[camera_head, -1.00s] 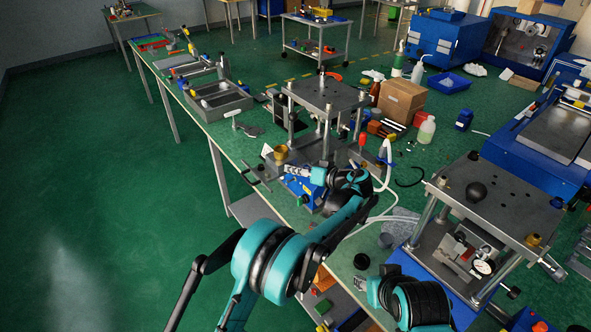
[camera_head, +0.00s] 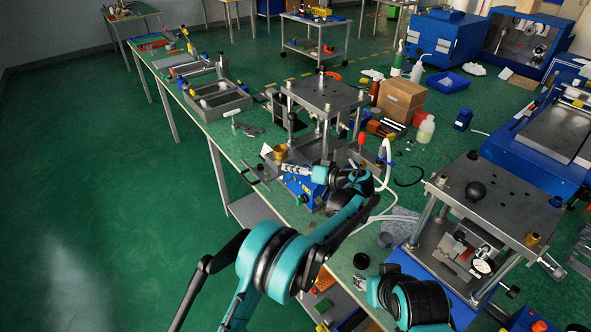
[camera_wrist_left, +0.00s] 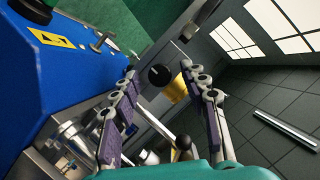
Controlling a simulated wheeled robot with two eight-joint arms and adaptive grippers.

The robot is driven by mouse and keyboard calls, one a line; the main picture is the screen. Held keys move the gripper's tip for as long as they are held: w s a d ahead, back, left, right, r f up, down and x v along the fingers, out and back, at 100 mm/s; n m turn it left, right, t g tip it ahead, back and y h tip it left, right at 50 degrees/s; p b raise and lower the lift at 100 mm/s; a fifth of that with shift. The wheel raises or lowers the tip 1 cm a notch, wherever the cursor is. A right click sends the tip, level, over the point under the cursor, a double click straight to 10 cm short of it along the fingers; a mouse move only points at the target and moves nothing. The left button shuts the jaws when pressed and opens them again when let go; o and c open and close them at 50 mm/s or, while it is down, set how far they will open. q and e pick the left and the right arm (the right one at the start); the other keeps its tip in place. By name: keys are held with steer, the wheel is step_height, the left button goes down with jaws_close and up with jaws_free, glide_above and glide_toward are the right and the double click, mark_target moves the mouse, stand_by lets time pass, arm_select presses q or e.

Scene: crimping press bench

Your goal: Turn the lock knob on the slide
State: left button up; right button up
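In the left wrist view, a round black knob with a small pale mark (camera_wrist_left: 158,75), which looks like the lock knob, sits on a grey plate. My left gripper (camera_wrist_left: 160,70) is open, with one purple-padded finger on each side of the knob in the picture. I cannot tell if the fingers touch it. In the head view my left gripper (camera_head: 293,169) is at the blue unit (camera_head: 308,190) near the bench's left edge; the knob is not clear there. My right gripper (camera_head: 366,289) is low at the right, its fingers too hidden to read.
A brass-coloured cup (camera_head: 280,152) stands just behind the left gripper. A grey post press (camera_head: 326,95) rises behind it, and a second press (camera_head: 490,205) stands at the right. A white hose (camera_head: 385,180) runs beside my left wrist. Open floor lies left of the bench.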

arm_select(q)
steer(key=shift+s+d, duration=0.1)
steer(key=v, duration=1.1)
steer(key=shift+s+d+r, duration=0.15)
steer(key=shift+s+d, duration=0.05)
steer(key=shift+d, duration=0.1)
